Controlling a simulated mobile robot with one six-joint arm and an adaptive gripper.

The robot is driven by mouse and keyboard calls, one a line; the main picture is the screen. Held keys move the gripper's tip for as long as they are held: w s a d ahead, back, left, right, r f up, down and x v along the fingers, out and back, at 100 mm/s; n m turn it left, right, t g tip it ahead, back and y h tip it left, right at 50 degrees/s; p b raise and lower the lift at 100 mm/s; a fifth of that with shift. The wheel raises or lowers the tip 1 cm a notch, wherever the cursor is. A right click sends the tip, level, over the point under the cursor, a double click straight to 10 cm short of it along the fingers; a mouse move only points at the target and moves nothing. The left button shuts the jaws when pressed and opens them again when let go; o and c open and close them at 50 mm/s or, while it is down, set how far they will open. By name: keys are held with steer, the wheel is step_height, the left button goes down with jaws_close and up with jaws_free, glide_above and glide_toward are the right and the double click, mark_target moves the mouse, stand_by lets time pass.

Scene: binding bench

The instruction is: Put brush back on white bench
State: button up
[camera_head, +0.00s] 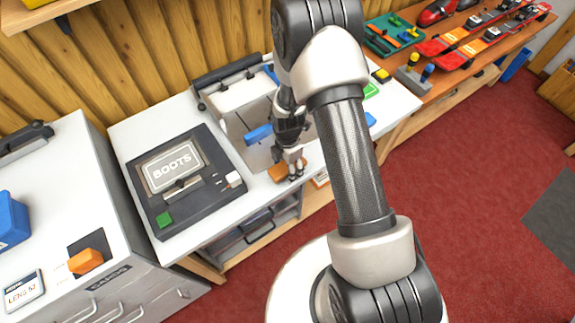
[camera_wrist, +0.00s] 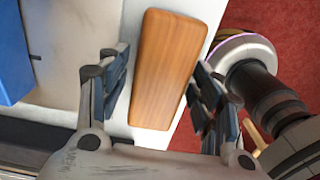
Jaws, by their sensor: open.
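The brush shows in the wrist view as a smooth orange-brown wooden block (camera_wrist: 166,68), lying at the edge of the white bench top (camera_wrist: 116,124). In the head view the brush (camera_head: 277,172) is a small brown piece at the front edge of the white bench (camera_head: 134,124), partly hidden by my gripper (camera_head: 294,172). In the wrist view my gripper (camera_wrist: 158,82) is open. Its fingers stand on both sides of the brush, with a visible gap on each side. The brush's bristles are hidden.
A dark panel marked BOOTS (camera_head: 172,167) lies left on the bench. A grey upright fixture with a blue piece (camera_head: 258,134) stands close to my gripper. A blue block (camera_wrist: 12,55) shows at left in the wrist view. Red floor (camera_head: 450,200) lies to the right.

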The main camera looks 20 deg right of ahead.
steer(key=shift+r, duration=0.1)
steer(key=s+r+m+t+p, duration=0.1)
steer(key=s+r+m+p, duration=0.2)
steer(key=r, duration=1.3)
steer(key=s+r+m+t, duration=0.15)
steer(key=r+m, duration=0.45)
steer(key=r, duration=0.9)
steer(key=s+r+m+t, duration=0.1)
steer(key=s+r+m, duration=0.4)
steer(key=s, duration=0.3)
steer(key=s+r+m+t, duration=0.1)
steer(key=s+r+m, duration=0.5)
steer(key=s, duration=0.3)
steer(key=shift+m, duration=0.8)
steer(key=shift+f, duration=0.1)
step_height(320, 180, down, 4)
steer(key=b, duration=0.4)
